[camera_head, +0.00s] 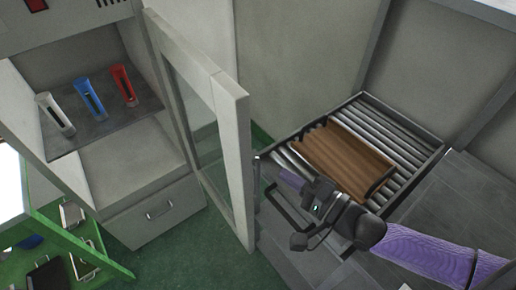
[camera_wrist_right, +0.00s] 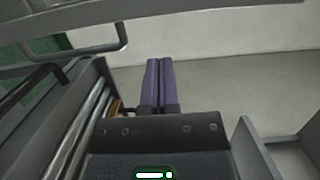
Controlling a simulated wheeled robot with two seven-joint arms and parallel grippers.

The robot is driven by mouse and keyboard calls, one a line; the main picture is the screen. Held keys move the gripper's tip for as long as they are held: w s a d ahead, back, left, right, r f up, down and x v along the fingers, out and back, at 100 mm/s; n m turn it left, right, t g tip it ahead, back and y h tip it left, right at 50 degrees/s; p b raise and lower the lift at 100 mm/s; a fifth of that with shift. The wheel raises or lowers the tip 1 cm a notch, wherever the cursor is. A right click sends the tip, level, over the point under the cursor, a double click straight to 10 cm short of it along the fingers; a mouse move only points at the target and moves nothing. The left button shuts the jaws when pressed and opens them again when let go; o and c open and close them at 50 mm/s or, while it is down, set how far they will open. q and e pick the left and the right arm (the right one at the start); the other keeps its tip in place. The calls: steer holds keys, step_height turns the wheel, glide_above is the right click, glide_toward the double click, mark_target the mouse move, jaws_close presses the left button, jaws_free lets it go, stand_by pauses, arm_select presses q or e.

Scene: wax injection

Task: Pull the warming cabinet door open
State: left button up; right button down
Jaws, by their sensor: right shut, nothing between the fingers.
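The warming cabinet door (camera_head: 237,150), a pale frame with a glass pane, stands swung wide open in the head view. The cabinet (camera_head: 90,155) shows its inside, with white (camera_head: 55,115), blue (camera_head: 90,97) and red (camera_head: 124,85) tubes on a dark shelf. My right gripper (camera_head: 285,177) is just right of the door's free edge, its purple fingers shut and empty. The right wrist view shows the fingers (camera_wrist_right: 159,85) pressed together, with a metal bar handle (camera_wrist_right: 124,36) on a pale panel above left, apart from them. My left gripper is out of view.
A roller conveyor (camera_head: 400,140) with a brown tray (camera_head: 340,155) lies to the right, close beyond my right arm. A drawer (camera_head: 155,212) sits under the cabinet. A green rack (camera_head: 105,262) stands at lower left.

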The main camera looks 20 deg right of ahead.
steer(key=f+b, duration=0.4)
steer(key=f, duration=0.1)
steer(key=w+f+b, duration=0.1)
steer(key=f+b, duration=0.1)
steer(key=f, duration=0.1)
steer(key=shift+d+f+b, duration=0.15)
steer(key=shift+f+b, duration=0.1)
steer(key=shift+b, duration=0.1)
steer(key=b+x, duration=0.1)
steer(key=x, duration=0.7)
steer(key=shift+w+b, duration=0.15)
steer(key=shift+b, duration=0.15)
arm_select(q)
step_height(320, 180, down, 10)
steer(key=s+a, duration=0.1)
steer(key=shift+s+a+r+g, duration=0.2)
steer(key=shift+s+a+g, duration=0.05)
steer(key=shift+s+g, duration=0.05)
arm_select(e)
steer(key=shift+x, duration=0.8)
steer(key=shift+r, duration=0.1)
